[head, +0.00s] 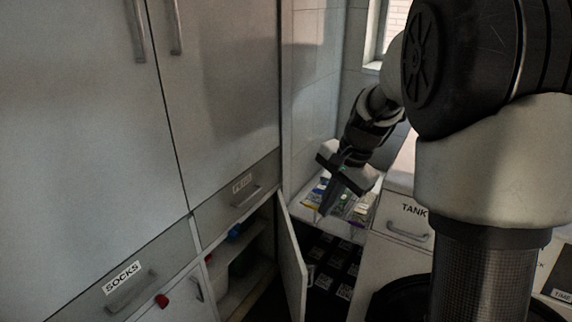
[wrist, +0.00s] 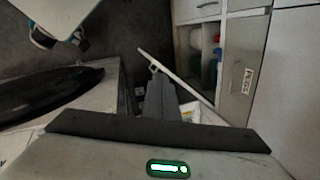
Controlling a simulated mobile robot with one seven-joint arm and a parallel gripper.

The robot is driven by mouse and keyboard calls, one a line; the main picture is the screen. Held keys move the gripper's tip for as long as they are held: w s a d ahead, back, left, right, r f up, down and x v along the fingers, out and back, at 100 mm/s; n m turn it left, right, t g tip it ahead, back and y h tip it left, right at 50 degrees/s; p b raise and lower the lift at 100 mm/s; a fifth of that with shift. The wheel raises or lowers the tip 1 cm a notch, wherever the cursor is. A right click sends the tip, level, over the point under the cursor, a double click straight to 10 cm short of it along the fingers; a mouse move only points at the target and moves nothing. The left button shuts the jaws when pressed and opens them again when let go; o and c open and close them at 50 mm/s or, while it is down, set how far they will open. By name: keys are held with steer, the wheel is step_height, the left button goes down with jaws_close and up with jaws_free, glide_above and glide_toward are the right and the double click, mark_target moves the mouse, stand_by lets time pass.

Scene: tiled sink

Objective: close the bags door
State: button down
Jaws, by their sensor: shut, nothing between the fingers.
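The only door standing open is a narrow pale cabinet door (head: 291,262), swung out from a low cupboard (head: 240,278). I take it as the bags door, but no readable label marks it. It also shows edge-on in the wrist view (wrist: 180,74). My gripper (head: 328,208) is shut and empty, pointing down, beyond and to the right of the door in the head view. In the wrist view its fingers (wrist: 158,82) overlap the door's outer side near its free end; I cannot tell if they touch.
The cupboard holds a blue item (head: 236,230) and other things. A drawer with a blurred label (head: 243,183) sits above it. The SOCKS drawer (head: 125,290) is left. A shelf with packets (head: 350,208) and the TANK drawer (head: 408,222) stand close by my gripper.

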steer(key=w+f+m+g+b, duration=0.1)
steer(key=w+f+m, duration=0.2)
steer(key=f, duration=1.3)
steer(key=w+f+m+g+b, duration=0.1)
steer(key=w+f, duration=0.4)
steer(key=f, duration=1.2)
steer(key=shift+m+b, duration=0.5)
steer(key=shift+m, duration=0.6)
steer(key=shift+a, duration=0.1)
